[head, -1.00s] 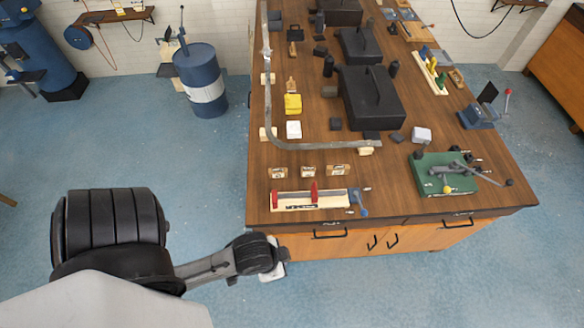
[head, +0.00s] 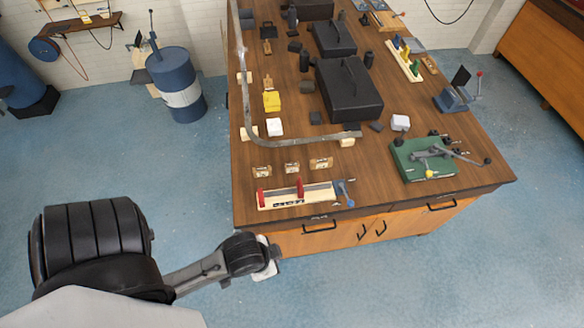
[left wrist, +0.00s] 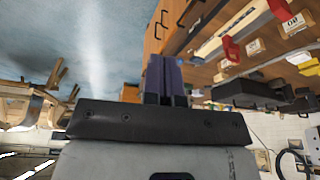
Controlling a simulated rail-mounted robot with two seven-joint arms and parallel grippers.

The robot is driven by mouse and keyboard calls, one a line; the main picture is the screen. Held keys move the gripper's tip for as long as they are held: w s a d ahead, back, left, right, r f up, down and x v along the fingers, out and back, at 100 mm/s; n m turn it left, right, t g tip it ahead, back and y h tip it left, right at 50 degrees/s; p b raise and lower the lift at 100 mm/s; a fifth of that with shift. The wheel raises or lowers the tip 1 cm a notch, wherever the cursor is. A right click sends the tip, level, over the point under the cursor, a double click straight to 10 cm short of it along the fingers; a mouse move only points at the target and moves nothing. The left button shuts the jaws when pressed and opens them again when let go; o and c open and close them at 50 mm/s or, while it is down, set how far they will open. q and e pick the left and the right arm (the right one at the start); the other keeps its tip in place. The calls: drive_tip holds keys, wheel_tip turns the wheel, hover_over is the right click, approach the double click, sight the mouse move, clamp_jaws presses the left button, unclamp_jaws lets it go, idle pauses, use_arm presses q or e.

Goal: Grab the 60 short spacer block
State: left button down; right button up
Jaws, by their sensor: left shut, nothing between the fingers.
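Three small wooden blocks with pale labels stand in a row near the bench's front left: a left one (head: 262,170), a middle one (head: 292,168) and a right one (head: 321,163). Their numbers are too small to read in the head view, so I cannot tell which is the 60 short spacer block. In the left wrist view a labelled block (left wrist: 293,22) shows at the upper right. My left gripper (left wrist: 164,76) has its purple fingers together and empty. In the head view my left arm's end (head: 266,262) hangs in front of the bench, apart from the blocks. My right gripper is out of view.
A wooden fixture with red clamps (head: 298,194) lies between the blocks and the bench's front edge. A curved metal rail (head: 290,142) runs behind them. A green clamp plate (head: 430,158) sits to the right. Blue floor (head: 190,225) is clear left of the bench.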

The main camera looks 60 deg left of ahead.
use_arm(q)
drive_tip(key=c, duration=0.8)
unclamp_jaws()
drive_tip(key=shift+c, duration=0.2)
